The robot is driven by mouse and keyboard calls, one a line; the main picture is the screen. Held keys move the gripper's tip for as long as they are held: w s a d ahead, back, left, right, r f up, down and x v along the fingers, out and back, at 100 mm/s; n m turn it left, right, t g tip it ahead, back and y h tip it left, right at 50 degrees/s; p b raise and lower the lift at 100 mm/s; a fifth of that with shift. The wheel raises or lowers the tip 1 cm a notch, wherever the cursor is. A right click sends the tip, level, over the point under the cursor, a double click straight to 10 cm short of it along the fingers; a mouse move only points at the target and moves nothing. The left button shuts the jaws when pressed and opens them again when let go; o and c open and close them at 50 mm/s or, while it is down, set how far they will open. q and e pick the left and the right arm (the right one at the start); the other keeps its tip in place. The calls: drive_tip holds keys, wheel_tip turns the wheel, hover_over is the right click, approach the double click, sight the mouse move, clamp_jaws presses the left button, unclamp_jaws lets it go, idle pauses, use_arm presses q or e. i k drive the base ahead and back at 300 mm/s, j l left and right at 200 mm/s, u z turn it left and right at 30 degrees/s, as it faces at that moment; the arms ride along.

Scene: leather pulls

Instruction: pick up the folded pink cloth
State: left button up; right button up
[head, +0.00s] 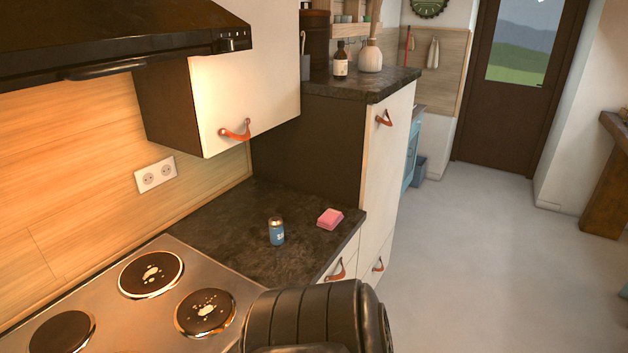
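The folded pink cloth (330,218) lies on the dark stone counter (215,220), near its right front corner. A small blue can or shaker (276,231) with a metallic top stands upright to the left of the cloth, apart from it. A dark, ribbed part of my own arm shows at the bottom centre, in front of the counter and stove. No gripper fingers show in the head view, and nothing touches the cloth.
A stove (130,310) with round hotplates adjoins the counter on the left. A white wall cupboard (240,85) and a black hood (120,40) hang above. A tall cabinet (380,160) stands behind the counter. The floor (480,250) at right is clear.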

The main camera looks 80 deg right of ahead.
sight(328, 220)
drive_tip(key=z, duration=2.85)
